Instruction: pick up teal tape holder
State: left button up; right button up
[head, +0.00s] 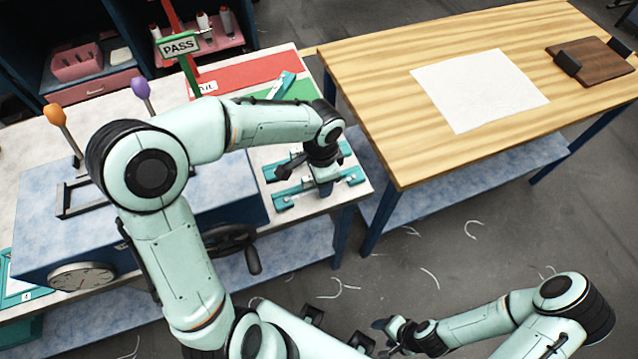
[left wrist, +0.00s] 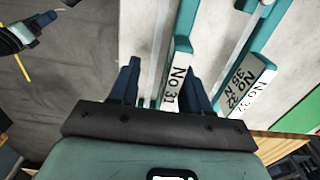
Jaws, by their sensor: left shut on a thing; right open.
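A teal tape holder (head: 355,177) with a white label reading "No 31" lies on the pale bench top near its right front corner. The label (left wrist: 180,75) shows in the left wrist view. My left gripper (left wrist: 162,88) has one dark finger on each side of this holder and is shut on it. In the head view the left gripper (head: 308,178) is above the holder and partly hides it. My right gripper (head: 388,337) is open and empty, low in the head view, over the floor and away from the bench.
More teal holders with numbered labels (left wrist: 245,85) lie close beside the held one. Red (head: 245,75) and green mats with a PASS sign (head: 178,45) are behind. A blue machine with levers and a handwheel (head: 228,238) is left. A wooden table (head: 400,95) stands right, across a gap.

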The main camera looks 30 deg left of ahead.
pick_arm(q)
jog(key=shift+r, duration=0.6)
jog(key=shift+c, duration=0.6)
notch_tip(320, 180, up, 19)
jog(key=p, duration=0.2)
jog(key=shift+p, duration=0.4)
pick_arm(e)
jog(key=w+r, duration=0.1)
jog(key=r, duration=0.1)
jog(key=w+r, duration=0.1)
jog(key=w, duration=0.1)
jog(key=shift+r, duration=0.4)
pick_arm(q)
jog(key=shift+f, duration=0.1)
jog(key=shift+o, duration=1.4)
grip_shut()
